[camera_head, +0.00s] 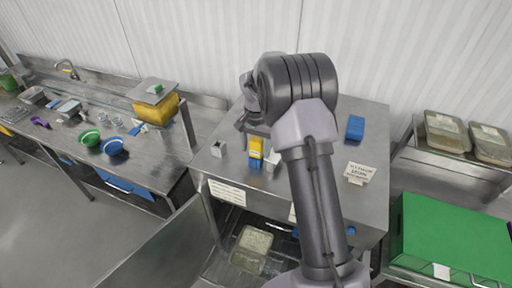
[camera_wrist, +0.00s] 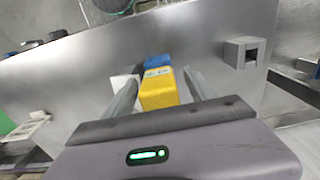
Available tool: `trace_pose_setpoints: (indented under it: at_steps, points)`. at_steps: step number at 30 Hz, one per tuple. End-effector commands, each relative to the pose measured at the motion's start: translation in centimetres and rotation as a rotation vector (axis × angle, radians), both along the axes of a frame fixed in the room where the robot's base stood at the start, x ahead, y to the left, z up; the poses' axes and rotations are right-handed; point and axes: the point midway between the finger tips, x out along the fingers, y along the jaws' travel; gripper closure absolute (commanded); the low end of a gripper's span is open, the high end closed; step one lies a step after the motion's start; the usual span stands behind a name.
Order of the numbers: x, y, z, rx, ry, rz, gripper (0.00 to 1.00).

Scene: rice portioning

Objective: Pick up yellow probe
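The yellow probe (camera_head: 255,147) is a yellow block with a blue end, on the steel table in front of my arm. In the wrist view the yellow probe (camera_wrist: 160,92) lies between my two fingers, with its blue part (camera_wrist: 157,62) beyond. My gripper (camera_wrist: 162,75) is open, with one finger on each side and narrow gaps to the probe. In the head view my gripper (camera_head: 254,127) is just above the probe, partly hidden by my arm. I cannot tell whether a finger touches it.
A small square metal holder (camera_head: 218,149) stands left of the probe. A white block (camera_head: 272,161) sits close on its right. A blue block (camera_head: 355,127) and a paper sign (camera_head: 360,172) lie further right.

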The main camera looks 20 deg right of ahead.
Motion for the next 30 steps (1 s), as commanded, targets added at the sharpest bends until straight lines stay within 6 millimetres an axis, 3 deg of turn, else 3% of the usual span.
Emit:
trace_pose_setpoints:
  at_steps: [1, 10, 18, 27, 30]
  points:
    - [0.0, 0.0, 0.0, 0.000, 0.000, 0.000, 0.42]
    - [0.0, 0.0, 0.0, 0.000, 0.000, 0.000, 1.00]
    - [0.1, 0.0, 0.7, -0.001, -0.004, 0.001, 1.00]
    - [0.1, 0.0, 8.1, -0.001, -0.004, 0.001, 1.00]
    - [-0.1, 0.0, 9.6, -0.001, -0.002, 0.008, 1.00]
